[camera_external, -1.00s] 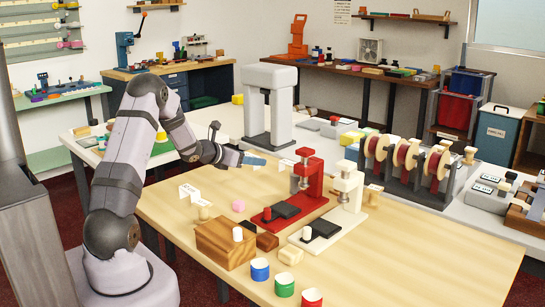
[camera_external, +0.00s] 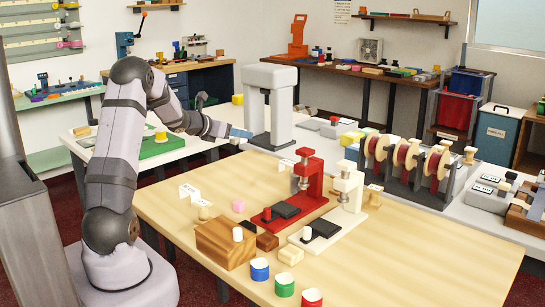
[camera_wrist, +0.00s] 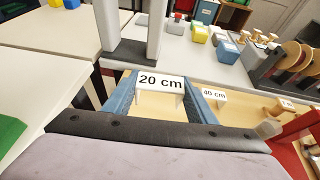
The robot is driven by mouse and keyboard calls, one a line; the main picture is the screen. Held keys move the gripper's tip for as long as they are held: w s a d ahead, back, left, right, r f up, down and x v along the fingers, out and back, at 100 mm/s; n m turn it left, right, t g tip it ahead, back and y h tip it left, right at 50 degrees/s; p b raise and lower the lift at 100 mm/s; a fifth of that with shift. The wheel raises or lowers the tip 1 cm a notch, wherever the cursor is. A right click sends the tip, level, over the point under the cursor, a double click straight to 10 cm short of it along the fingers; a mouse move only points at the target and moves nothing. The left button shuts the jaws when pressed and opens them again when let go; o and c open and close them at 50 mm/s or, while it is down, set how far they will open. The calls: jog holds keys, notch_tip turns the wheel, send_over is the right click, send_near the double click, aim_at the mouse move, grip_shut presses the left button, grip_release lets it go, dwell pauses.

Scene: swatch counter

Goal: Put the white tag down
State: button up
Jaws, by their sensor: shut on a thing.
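My gripper (camera_external: 242,134) is raised over the far left edge of the wooden table (camera_external: 430,255). In the wrist view its two blue fingers (camera_wrist: 160,90) are shut on a white tag (camera_wrist: 160,81) reading "20 cm". The tag is upright, its printed face toward the camera. In the external view it is hard to make out at the fingers. A second white tag (camera_wrist: 214,95), reading "40 cm", stands on the wooden table beyond the right finger.
A red press (camera_external: 310,180) and a white press (camera_external: 345,195) stand mid-table, with a wooden block (camera_external: 225,245) nearer the front. A grey-white arch stand (camera_external: 270,78) rises behind my gripper. The table's front right is clear.

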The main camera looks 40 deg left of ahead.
jog(key=s+a+r+n+y, duration=0.1)
jog(key=s+a+n+y, duration=0.1)
jog(key=s+a, duration=0.45)
jog(key=m+h+p, duration=0.1)
jog(key=m+h, duration=0.2)
send_over(207, 176)
jog(key=f, duration=0.1)
jog(key=shift+w+f, duration=0.1)
jog(key=shift+f, duration=5.1)
jog(key=shift+f+b, duration=0.2)
jog(key=shift+b, duration=0.1)
jog(key=o, duration=1)
jog(key=shift+o, duration=0.2)
jog(key=shift+r, duration=0.2)
